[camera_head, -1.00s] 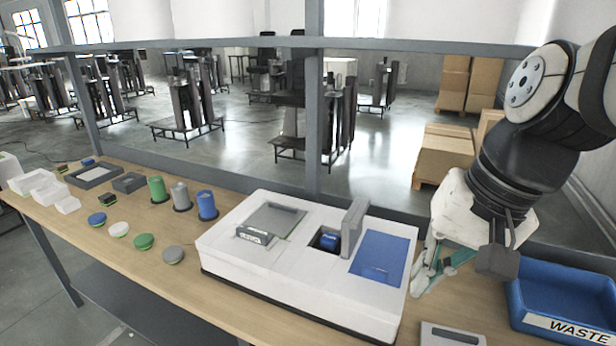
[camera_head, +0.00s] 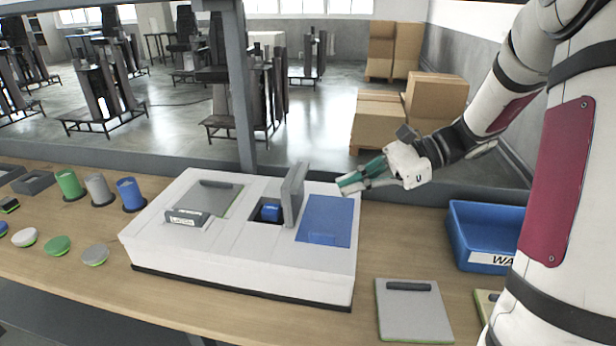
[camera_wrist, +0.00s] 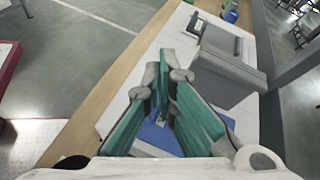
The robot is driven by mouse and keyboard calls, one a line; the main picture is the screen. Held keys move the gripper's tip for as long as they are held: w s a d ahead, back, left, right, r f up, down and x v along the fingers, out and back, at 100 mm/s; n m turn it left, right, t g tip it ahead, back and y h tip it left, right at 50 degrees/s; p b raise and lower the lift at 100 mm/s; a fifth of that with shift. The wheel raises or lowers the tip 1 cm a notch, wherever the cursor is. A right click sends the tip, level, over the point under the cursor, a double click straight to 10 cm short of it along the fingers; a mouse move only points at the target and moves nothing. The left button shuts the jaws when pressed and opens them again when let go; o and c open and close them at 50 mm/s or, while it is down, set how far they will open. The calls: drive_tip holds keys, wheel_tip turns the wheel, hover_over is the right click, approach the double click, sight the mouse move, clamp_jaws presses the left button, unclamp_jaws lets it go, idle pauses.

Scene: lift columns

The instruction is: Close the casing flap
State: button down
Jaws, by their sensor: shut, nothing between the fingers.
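The white casing (camera_head: 240,263) lies on the workbench. Its grey flap (camera_head: 294,193) stands open, nearly upright, beside a square opening with a blue part (camera_head: 271,212) inside. A flat blue panel (camera_head: 326,222) lies to the flap's right. My gripper (camera_head: 346,184), with green fingers, is shut and empty near the casing's back right corner, right of the flap and apart from it. In the wrist view my fingertips (camera_wrist: 164,72) point along the casing, with the grey flap (camera_wrist: 226,78) to their right. The blue panel (camera_wrist: 160,138) shows partly behind the fingers.
A blue waste bin (camera_head: 485,262) stands right of the casing. A grey plate with a handle (camera_head: 412,312) lies in front of it. Coloured cylinders (camera_head: 130,194) and discs stand left. A grey post (camera_head: 240,90) and rail rise behind the bench. Bench between casing and bin is clear.

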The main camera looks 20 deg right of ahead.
sight(305, 176)
drive_tip(key=w+d+f+m+t+y+b, duration=0.2)
drive_tip(key=w+d+f+m+t, duration=0.35)
drive_tip(key=d, duration=0.45)
drive_tip(key=shift+m, duration=0.25)
drive_tip(key=x, duration=0.4)
drive_tip(key=p+x, duration=0.1)
drive_tip(key=x, duration=0.4)
drive_tip(key=r+p+x, duration=0.1)
drive_tip(key=x, duration=0.4)
drive_tip(key=shift+w+r, duration=0.1)
